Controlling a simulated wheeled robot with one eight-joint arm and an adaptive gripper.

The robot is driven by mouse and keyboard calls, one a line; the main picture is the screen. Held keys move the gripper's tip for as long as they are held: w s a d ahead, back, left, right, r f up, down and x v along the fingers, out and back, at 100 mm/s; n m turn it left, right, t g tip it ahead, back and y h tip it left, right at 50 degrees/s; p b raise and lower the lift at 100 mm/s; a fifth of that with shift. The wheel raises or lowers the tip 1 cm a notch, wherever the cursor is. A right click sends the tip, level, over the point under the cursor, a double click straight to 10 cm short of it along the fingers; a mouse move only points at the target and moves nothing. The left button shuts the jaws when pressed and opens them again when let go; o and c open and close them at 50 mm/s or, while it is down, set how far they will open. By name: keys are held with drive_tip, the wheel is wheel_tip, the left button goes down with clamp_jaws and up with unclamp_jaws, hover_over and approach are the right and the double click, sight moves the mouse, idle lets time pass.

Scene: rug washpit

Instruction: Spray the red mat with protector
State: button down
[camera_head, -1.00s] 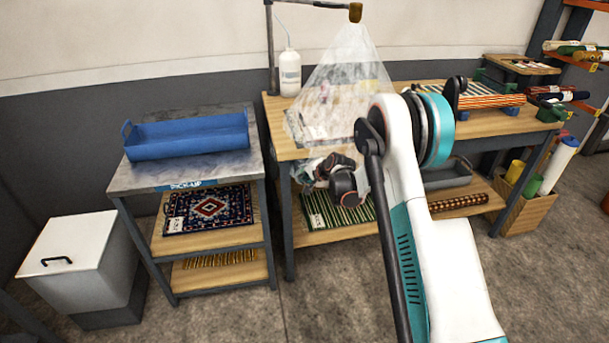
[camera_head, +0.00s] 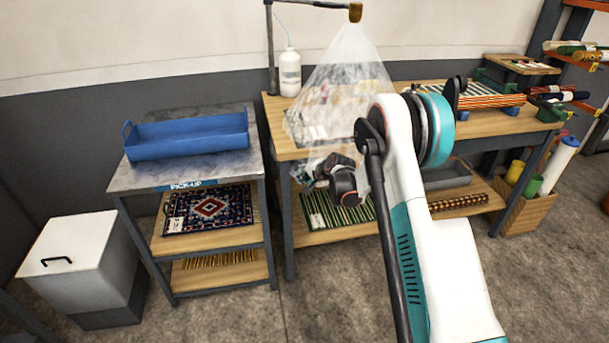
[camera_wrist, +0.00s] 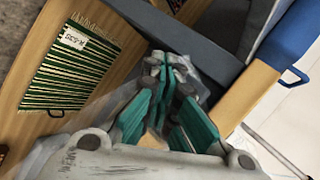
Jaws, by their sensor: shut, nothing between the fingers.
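A translucent spray cone (camera_head: 345,75) hangs from the brass nozzle (camera_head: 355,12) and spreads down over the wooden bench (camera_head: 276,125). Faint pinkish patches and a pale tag show through it on the bench top; I cannot tell whether they are the red mat. A white bottle (camera_head: 289,73) with a thin tube stands beside the nozzle post. My gripper (camera_head: 306,172) is at the bench's front edge, low and partly behind the spray's lower part. In the wrist view its teal fingers (camera_wrist: 163,68) are shut and empty.
A green striped mat (camera_head: 338,208) lies on the bench's lower shelf. The pick-up stand (camera_head: 125,177) at left holds a blue tray (camera_head: 190,138) on top and a patterned rug (camera_head: 208,208) below. An orange striped mat (camera_head: 490,101) lies at the bench's right.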

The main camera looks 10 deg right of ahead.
drive_tip(key=shift+s, duration=1)
drive_tip(key=shift+s, duration=2.5)
